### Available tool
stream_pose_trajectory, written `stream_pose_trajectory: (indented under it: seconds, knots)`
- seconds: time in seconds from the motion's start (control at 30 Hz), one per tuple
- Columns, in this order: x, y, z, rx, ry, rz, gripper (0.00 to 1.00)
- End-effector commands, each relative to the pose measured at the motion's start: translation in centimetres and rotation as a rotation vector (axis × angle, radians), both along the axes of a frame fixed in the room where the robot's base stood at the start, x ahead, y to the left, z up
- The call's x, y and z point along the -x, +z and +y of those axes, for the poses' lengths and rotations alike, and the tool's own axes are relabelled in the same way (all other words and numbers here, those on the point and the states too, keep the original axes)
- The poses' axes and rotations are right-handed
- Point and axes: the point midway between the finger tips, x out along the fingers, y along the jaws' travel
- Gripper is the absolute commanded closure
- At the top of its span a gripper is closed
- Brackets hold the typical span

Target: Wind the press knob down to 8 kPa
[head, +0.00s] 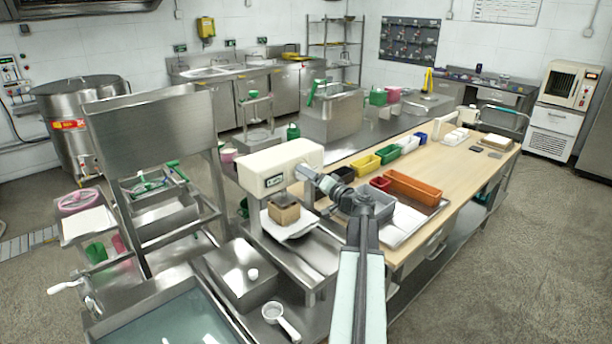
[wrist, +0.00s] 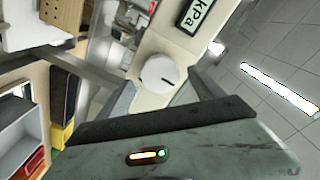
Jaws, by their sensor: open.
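The press (head: 285,160) is a cream machine with a dark-framed display (head: 273,181) on its front, near the middle of the head view. In the wrist view the display (wrist: 196,14) shows the letters kPa; its number is out of frame. The press knob (wrist: 160,75) is a round white dial with a short dark line across its face. My gripper (head: 308,175) is at the right end of the press head; the arm hides the knob in the head view. In the wrist view my open fingers lie on either side of the knob; I cannot tell whether they touch it.
A brown block (head: 285,209) sits under the press head on a white sheet. To the right, a wooden bench (head: 450,165) holds coloured bins, including an orange bin (head: 412,187). A steel box (head: 240,272) and a water basin (head: 165,320) stand in front.

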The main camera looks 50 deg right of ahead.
Motion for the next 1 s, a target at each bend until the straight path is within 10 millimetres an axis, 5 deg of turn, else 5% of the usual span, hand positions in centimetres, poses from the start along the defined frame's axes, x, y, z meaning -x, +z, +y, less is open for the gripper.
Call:
stream_pose_trajectory:
  seconds: [0.27,0.77,0.87,1.0]
  knots:
    - [5.0,0.0,0.8,0.000,-0.001,0.000,0.23]
    - [5.1,0.0,0.8,0.000,0.004,0.002,0.23]
    - [3.7,-0.7,2.9,0.002,0.047,0.033,0.23]
    - [-1.0,-4.0,11.2,0.013,0.218,0.169,0.23]
